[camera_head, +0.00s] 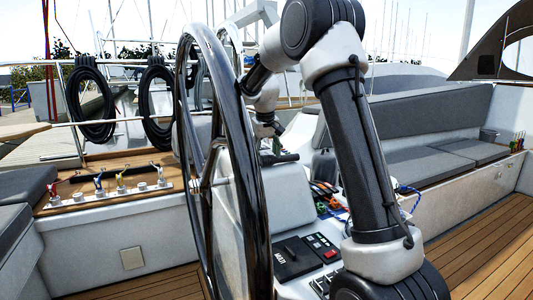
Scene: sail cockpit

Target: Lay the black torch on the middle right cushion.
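I cannot make out the black torch in this view. Grey seat cushions lie on the white bench at the right: a nearer one (428,166) and a farther one (474,151). Their visible tops look clear. I cannot tell which one counts as the middle right cushion. My arm bends over from the right, and its wrist end hangs behind the steering wheel, above the console. My gripper (272,128) is small and partly hidden there. Its fingers cannot be made out, nor whether it holds anything.
The large black steering wheel (187,120) stands close in front. The console (290,258) behind it carries switches and several small coloured items. Coiled black ropes (91,104) hang at the left. Wooden floor (480,250) is clear at right.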

